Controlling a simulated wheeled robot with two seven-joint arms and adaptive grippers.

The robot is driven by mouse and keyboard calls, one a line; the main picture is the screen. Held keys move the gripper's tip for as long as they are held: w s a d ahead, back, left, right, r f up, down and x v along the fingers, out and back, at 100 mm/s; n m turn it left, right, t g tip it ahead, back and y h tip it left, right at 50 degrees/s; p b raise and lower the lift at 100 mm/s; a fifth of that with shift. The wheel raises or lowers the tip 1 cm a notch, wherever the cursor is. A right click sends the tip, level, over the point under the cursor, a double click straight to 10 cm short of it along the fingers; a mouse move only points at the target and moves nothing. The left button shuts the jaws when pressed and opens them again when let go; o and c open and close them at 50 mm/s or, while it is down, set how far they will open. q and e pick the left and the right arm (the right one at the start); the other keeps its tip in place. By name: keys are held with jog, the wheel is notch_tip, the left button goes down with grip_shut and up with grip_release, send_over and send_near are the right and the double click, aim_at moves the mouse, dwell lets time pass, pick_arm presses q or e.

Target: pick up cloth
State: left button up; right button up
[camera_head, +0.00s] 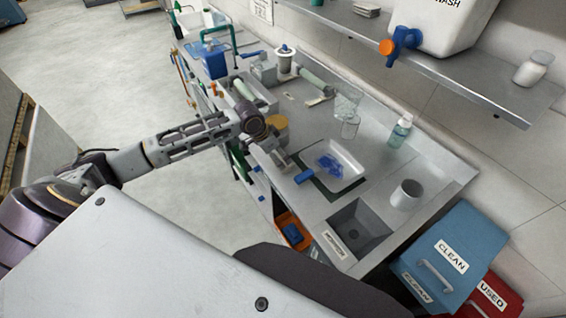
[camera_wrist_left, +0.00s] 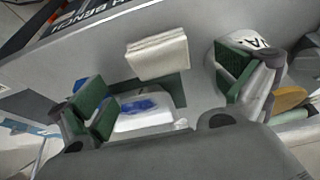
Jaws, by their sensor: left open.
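A folded cream cloth (camera_wrist_left: 158,57) lies on the grey bench top in the left wrist view, by the edge of a dark green mat. My left gripper (camera_wrist_left: 164,80) is open, its green-padded fingers apart on either side of the cloth and not touching it as far as I can see. In the head view my left gripper (camera_head: 277,152) is over the bench, left of the white tray (camera_head: 347,182). There I cannot make out the cloth clearly beside the gripper. My right gripper is not in view.
The tray holds a blue patch; it also shows in the wrist view (camera_wrist_left: 150,123). A white lettered container (camera_wrist_left: 244,48) is close to the right finger.

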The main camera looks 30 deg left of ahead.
aim_at(282, 161)
pick_arm(q)
jog(key=shift+p+x, duration=0.4)
jog(key=shift+x, duration=2.2)
jog(key=c, duration=1)
